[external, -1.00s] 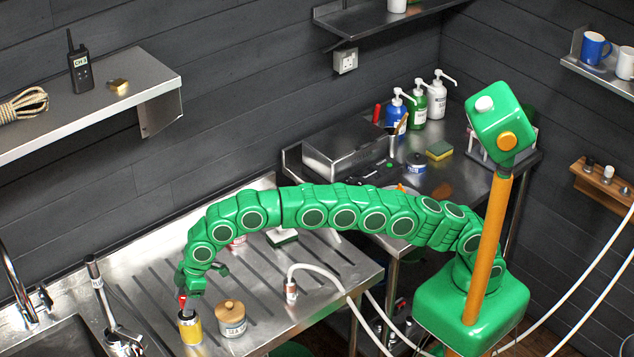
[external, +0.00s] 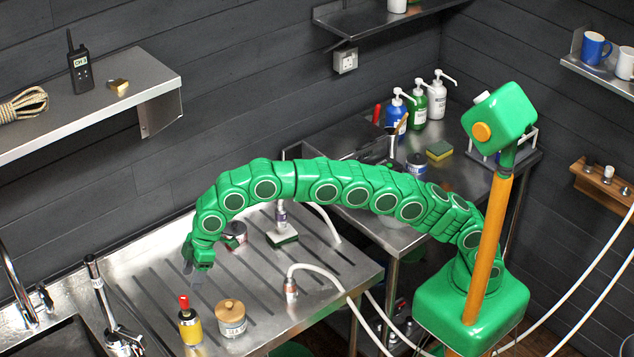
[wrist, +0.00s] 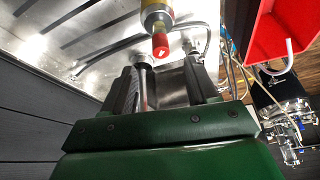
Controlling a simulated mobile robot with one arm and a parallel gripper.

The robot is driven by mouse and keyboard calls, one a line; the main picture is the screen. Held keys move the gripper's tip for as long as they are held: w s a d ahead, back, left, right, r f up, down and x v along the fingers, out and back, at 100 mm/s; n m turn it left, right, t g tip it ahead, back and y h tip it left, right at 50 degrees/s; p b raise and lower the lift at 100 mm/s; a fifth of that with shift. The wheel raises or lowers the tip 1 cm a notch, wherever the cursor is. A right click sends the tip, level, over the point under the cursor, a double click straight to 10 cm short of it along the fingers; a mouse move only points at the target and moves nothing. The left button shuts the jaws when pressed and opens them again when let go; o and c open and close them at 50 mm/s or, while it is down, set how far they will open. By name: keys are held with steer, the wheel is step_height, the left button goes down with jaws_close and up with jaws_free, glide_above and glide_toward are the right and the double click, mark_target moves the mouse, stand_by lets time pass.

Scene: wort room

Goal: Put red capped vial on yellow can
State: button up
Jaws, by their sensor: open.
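The red capped vial (external: 184,303) stands upright on top of the yellow can (external: 191,328) on the steel drainboard. In the wrist view the vial's red cap (wrist: 160,45) shows just beyond my gripper (wrist: 168,72), with part of the yellow can (wrist: 155,6) past it. My gripper (external: 197,276) is open and empty, above and behind the can in the external view, apart from the vial. Most of the vial's body below the cap is hard to make out.
A jar with a wooden lid (external: 231,318) stands right beside the can. A white hose (external: 330,268) loops over the drainboard. A tap (external: 100,295) and sink are at left.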

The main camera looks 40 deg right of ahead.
steer(key=w+d+r+m, duration=0.1)
steer(key=w+d+r, duration=0.15)
steer(key=d, duration=0.45)
steer(key=w+d+r+m+h, duration=0.1)
steer(key=w+d, duration=0.3)
steer(key=d, duration=0.3)
steer(key=w+d+r+m, duration=0.1)
steer(key=w+d+m, duration=0.15)
steer(key=d, duration=0.45)
steer(key=d+r+m+h, duration=0.2)
steer(key=d+m, duration=0.1)
steer(key=d, duration=2)
steer(key=s+d+f+m+g, duration=0.1)
steer(key=s+d+m, duration=0.1)
steer(key=s+d, duration=0.55)
steer(key=s+d+f+m+h, duration=0.15)
steer(key=s+d, duration=0.35)
steer(key=d, duration=0.6)
steer(key=s+d+f+m+g, duration=0.1)
steer(key=s+d+m, duration=0.1)
steer(key=s+d, duration=0.6)
steer(key=s+d+f+m, duration=0.2)
steer(key=s+d, duration=0.4)
steer(key=s, duration=0.4)
steer(key=shift+s+d+f+m+g, duration=0.15)
steer(key=shift+d+f+m+g, duration=0.2)
steer(key=shift+f, duration=0.55)
